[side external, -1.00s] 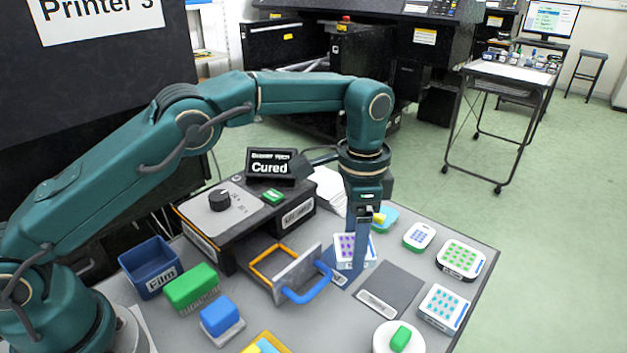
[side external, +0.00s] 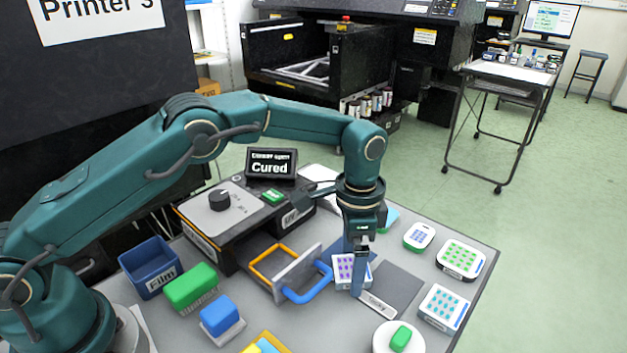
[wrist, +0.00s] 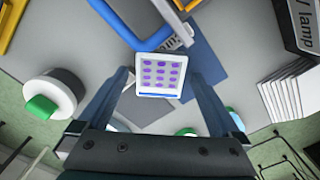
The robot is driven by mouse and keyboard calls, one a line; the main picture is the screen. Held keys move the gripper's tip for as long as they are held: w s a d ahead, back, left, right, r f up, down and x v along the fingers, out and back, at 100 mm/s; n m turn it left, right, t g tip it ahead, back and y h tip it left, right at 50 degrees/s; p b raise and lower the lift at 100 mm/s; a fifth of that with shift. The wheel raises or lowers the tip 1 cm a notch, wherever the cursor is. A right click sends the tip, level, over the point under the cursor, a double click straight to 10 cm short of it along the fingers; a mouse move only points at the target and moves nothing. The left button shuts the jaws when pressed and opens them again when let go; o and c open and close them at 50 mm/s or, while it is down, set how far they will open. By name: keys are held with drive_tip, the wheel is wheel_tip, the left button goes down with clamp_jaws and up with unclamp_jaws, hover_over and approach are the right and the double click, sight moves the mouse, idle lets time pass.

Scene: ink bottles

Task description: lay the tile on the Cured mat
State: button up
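The tile (side external: 342,271) is white with rows of purple dots; it also shows in the wrist view (wrist: 159,74). My gripper (side external: 357,288) points down around it, one finger on either side. In the wrist view, my gripper (wrist: 160,70) looks open, with a narrow gap between each finger and the tile. A dark grey mat (side external: 398,283) with a partly hidden label lies to the right. The sign (side external: 271,164) reads "Cured".
The lamp box (side external: 215,225) has an open drawer with a blue handle (side external: 310,295) close beside the tile. Other dotted tiles (side external: 461,260) lie at the right. A white round base with a green top (side external: 400,338) stands in front. A blue Film bin (side external: 150,268) is at left.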

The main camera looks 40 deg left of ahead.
wheel_tip(320, 180, up, 8)
drive_tip(key=shift+f, duration=0.1)
drive_tip(key=s+a+r+n+t, duration=0.3)
drive_tip(key=s+a+r+n, duration=0.2)
drive_tip(key=s+a+r, duration=0.45)
drive_tip(key=s+a+f+n+t, duration=0.1)
drive_tip(key=s+n, duration=0.1)
drive_tip(key=s, duration=0.3)
drive_tip(key=s+a+f+n+t, duration=0.1)
drive_tip(key=s+n, duration=0.1)
drive_tip(key=s, duration=0.4)
drive_tip(key=shift+a+f+t, duration=0.25)
drive_tip(key=shift+f+t, duration=0.05)
idle(1.9)
